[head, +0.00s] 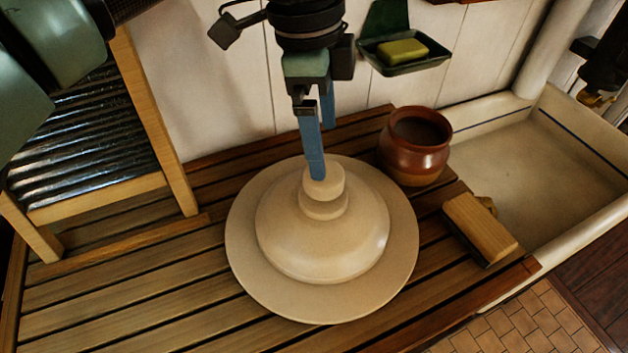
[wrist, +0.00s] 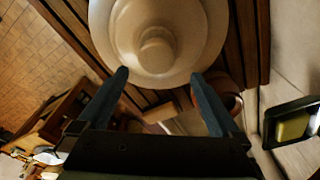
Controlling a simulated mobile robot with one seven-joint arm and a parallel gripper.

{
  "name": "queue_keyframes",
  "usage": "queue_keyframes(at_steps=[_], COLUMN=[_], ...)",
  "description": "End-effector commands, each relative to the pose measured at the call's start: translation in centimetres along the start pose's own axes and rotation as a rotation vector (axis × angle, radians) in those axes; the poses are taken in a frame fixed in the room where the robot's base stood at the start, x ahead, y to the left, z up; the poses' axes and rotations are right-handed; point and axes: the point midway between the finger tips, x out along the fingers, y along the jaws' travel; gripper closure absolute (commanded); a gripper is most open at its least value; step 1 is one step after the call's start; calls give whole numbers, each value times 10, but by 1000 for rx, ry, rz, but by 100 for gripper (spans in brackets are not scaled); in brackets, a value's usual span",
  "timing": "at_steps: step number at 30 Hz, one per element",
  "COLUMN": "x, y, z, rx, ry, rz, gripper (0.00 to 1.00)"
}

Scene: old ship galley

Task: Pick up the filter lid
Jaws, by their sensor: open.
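The filter lid (head: 325,240) is a wide beige disc with a stepped dome and a round knob (head: 323,184) on top. It lies on the slatted wooden board, knob up. My gripper (head: 318,172) is above the lid, its blue fingers pointing down at the knob. In the wrist view my gripper (wrist: 162,78) is open, its two fingers apart with nothing between the tips. The lid (wrist: 158,35) and its knob (wrist: 157,50) show just beyond the fingertips. I cannot tell whether a finger touches the knob.
A brown clay pot (head: 415,145) stands close behind the lid at right. A wooden brush (head: 480,228) lies right of the lid, beside the pale sink (head: 490,150). A washboard (head: 85,140) leans at left. A soap dish (head: 405,55) hangs on the wall. The board's front left is clear.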

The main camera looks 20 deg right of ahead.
Motion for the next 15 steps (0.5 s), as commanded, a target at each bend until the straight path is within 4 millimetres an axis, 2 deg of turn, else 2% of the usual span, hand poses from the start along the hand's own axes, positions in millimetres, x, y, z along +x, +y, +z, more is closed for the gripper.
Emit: queue_keyframes(at_steps=[15], x=[57], y=[5], z=[6], rx=[0], ry=[0], rz=[3], gripper=[0])
